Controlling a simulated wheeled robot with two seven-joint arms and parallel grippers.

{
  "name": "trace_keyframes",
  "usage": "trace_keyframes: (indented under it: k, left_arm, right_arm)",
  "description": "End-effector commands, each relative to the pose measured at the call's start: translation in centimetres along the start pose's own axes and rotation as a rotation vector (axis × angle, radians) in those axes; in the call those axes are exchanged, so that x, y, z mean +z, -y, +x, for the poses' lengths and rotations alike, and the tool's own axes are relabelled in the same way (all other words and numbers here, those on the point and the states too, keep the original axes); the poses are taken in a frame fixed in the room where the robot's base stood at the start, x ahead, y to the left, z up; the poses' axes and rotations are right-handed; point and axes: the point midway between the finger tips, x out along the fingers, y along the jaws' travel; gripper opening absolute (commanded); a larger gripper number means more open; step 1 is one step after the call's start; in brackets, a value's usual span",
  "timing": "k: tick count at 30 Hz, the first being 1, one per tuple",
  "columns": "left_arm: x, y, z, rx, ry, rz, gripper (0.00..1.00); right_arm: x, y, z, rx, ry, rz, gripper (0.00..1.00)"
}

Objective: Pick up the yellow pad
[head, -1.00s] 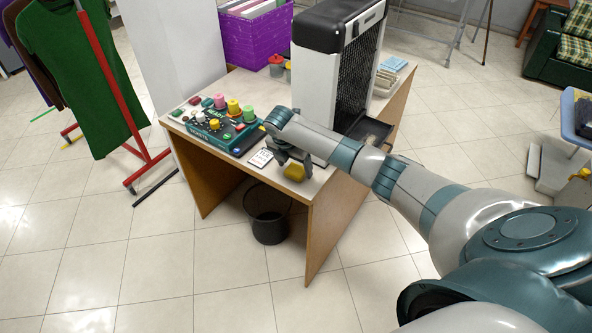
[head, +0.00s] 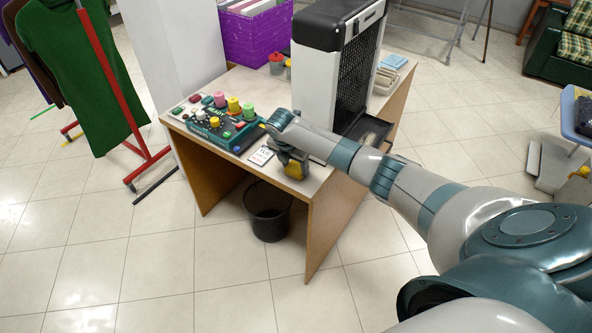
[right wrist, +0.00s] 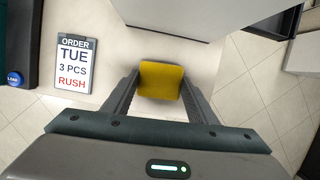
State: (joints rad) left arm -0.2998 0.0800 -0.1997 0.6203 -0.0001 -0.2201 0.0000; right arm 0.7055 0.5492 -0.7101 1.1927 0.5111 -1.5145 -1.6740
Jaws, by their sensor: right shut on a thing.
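The yellow pad (right wrist: 161,80) sits between the two fingers of my right gripper (right wrist: 160,92) in the right wrist view, and the fingers are shut on its sides. In the head view the yellow pad (head: 293,171) shows partly behind the fingers of my right gripper (head: 292,163), at the near edge of the wooden desk (head: 240,170). I cannot tell whether the pad touches the desk top. My left gripper is not in view.
An order card (right wrist: 72,58) lies on the desk beside the gripper. A teal control box (head: 222,130) with coloured knobs stands to the left. A tall black-and-white machine (head: 330,70) stands behind. A black bin (head: 268,212) is under the desk.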

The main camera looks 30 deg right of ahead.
Motion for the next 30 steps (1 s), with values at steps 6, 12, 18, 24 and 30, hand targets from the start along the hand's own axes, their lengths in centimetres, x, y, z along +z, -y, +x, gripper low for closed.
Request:
trace_keyframes:
  k: [6, 12, 18, 24, 30]
  left_arm:
    - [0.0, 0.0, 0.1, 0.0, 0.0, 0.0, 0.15]
    - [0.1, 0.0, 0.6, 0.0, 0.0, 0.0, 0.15]
    - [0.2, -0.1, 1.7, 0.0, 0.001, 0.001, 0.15]
    - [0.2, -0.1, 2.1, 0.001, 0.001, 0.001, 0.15]
    - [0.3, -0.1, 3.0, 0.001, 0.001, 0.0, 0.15]
  right_arm:
    - [0.1, 0.0, -0.1, 0.0, 0.0, 0.0, 0.31]
    - [0.4, -0.1, -1.1, 0.002, 0.001, 0.001, 0.31]
    - [1.3, -0.1, -3.7, 0.005, 0.002, 0.001, 0.31]
    - [1.8, 2.8, -5.2, 0.001, 0.003, 0.0, 0.31]
    - [2.4, 6.2, -7.1, 0.001, 0.002, 0.0, 0.31]
